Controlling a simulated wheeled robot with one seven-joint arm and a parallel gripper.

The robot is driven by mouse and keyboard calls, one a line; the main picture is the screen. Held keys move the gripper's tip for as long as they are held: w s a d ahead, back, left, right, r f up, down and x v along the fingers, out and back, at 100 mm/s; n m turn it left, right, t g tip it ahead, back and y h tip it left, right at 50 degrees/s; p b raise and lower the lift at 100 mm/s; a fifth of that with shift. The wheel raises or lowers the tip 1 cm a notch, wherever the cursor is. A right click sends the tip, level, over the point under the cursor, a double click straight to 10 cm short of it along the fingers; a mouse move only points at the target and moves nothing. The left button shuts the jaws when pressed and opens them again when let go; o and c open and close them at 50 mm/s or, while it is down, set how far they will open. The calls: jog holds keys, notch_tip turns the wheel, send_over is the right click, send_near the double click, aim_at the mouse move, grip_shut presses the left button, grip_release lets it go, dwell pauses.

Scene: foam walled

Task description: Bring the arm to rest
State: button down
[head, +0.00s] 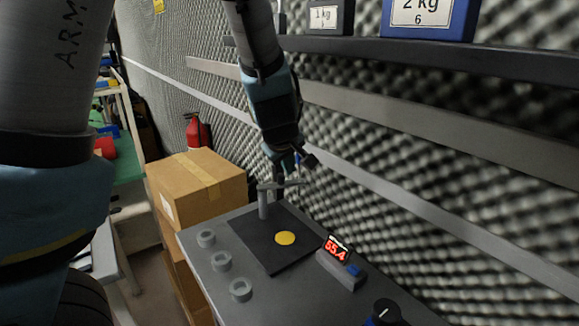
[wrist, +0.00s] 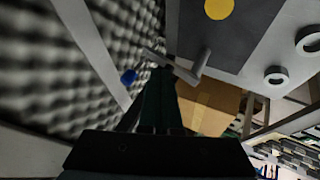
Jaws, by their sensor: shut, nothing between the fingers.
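My gripper (head: 284,163) hangs over the back of a grey bench (head: 205,268), near the foam wall. In the wrist view my gripper (wrist: 160,75) points toward the bench corner, its fingers together with nothing seen between them. A grey post with a crossbar (head: 264,203) stands at the back of a dark mat, just below my gripper. The crossbar also shows in the wrist view (wrist: 198,66) by the fingertips; I cannot tell whether they touch it. A yellow disc (head: 285,238) lies on the dark mat (head: 262,258).
A display reading 55.4 (head: 338,248) stands on the right. Cardboard boxes (head: 196,185) are stacked behind. A shelf (head: 420,50) with weights (head: 430,18) runs above along the foam wall.

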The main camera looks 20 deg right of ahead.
jog(key=s+a+f+m+g+y, duration=0.1)
jog(key=s+a+g+y, duration=0.1)
jog(key=a, duration=1.5)
jog(key=s+a+f+m+g+y, duration=0.1)
jog(key=s+a+m+g+y, duration=0.1)
jog(key=a, duration=1.5)
jog(key=shift+s+a+f, duration=0.25)
jog(key=shift+s, duration=0.05)
